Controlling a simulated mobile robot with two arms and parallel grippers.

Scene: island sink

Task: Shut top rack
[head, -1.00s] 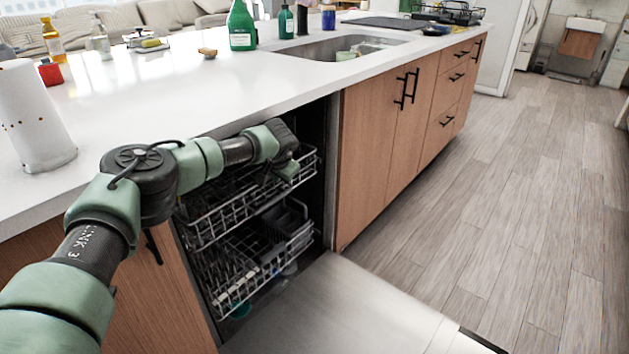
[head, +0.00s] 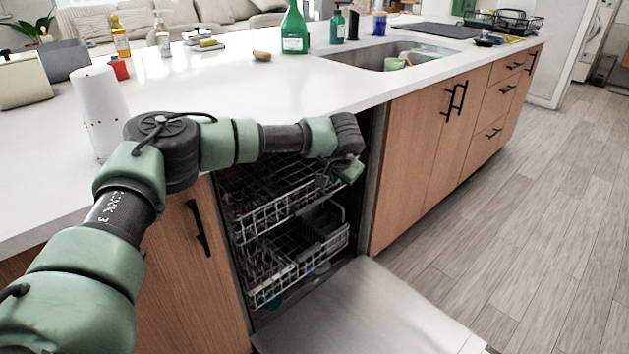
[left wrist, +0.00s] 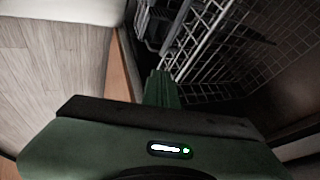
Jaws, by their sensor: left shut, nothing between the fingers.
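The top rack (head: 275,215) is a grey wire basket in the upper part of the open dishwasher. Its front wires show near the cabinet face; I cannot tell how far out it stands. In the left wrist view, rack wires (left wrist: 205,50) run beside and beyond my fingers. My left gripper (head: 348,172) is at the rack's front right corner, under the counter edge. In the left wrist view its green fingers (left wrist: 160,88) are together and empty, close to the wires; contact is unclear. My forearm hides part of the rack's upper back. My right gripper is not in view.
The lower rack (head: 300,265) sits below. The dishwasher door (head: 370,310) lies open and low in front. Wooden cabinets (head: 420,170) flank the opening, with the white counter (head: 240,85) above. The wood floor (head: 560,190) at right is clear.

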